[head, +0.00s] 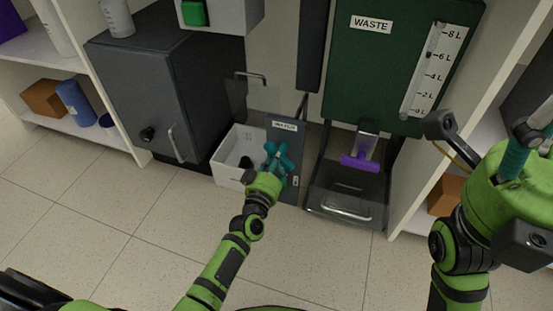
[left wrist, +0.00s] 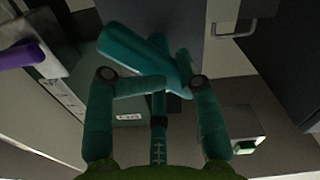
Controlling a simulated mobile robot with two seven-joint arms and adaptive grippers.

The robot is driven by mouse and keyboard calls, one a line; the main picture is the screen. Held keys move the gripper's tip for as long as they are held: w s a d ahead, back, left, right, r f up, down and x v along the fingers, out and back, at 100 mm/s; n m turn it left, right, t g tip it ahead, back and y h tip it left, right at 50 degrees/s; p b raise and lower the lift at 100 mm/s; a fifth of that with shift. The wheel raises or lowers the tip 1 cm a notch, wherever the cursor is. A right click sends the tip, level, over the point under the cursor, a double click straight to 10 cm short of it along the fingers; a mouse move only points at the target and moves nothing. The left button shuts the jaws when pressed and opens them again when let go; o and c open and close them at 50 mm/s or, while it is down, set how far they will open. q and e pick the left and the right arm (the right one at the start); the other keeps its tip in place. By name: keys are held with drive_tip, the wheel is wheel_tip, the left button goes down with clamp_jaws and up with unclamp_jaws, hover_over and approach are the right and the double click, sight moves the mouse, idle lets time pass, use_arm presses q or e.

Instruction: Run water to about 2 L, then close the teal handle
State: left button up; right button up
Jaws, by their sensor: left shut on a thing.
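The teal handle (left wrist: 133,47) sits between and just beyond my left gripper's fingers (left wrist: 155,86) in the left wrist view. In the head view, the left gripper (head: 277,160) is at the front of a narrow grey panel (head: 287,133), shut on the teal handle; the similar colours blend there. The dark green WASTE tank (head: 385,70) has a white scale (head: 434,72) marked 0 to 8 L. I cannot make out a clear water level. My right gripper (head: 520,150) is raised at the right edge, partly out of frame; its opening is unclear.
A purple handle (head: 360,163) is below the tank, above a clear bin (head: 345,197); it also shows in the left wrist view (left wrist: 20,55). A white bin (head: 232,150) stands left of the panel, beside a dark cabinet (head: 170,85). Shelves flank both sides. The front floor is clear.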

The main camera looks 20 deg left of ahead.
use_arm(q)
drive_tip(key=shift+s+d+f+n, duration=0.25)
drive_tip(key=shift+f+n, duration=0.2)
drive_tip(key=shift+n, duration=0.35)
drive_tip(key=shift+d+n, duration=0.1)
drive_tip(key=shift+n, duration=1.7)
drive_tip(key=shift+w+r, duration=0.15)
drive_tip(key=shift+r, duration=0.05)
idle(5.2)
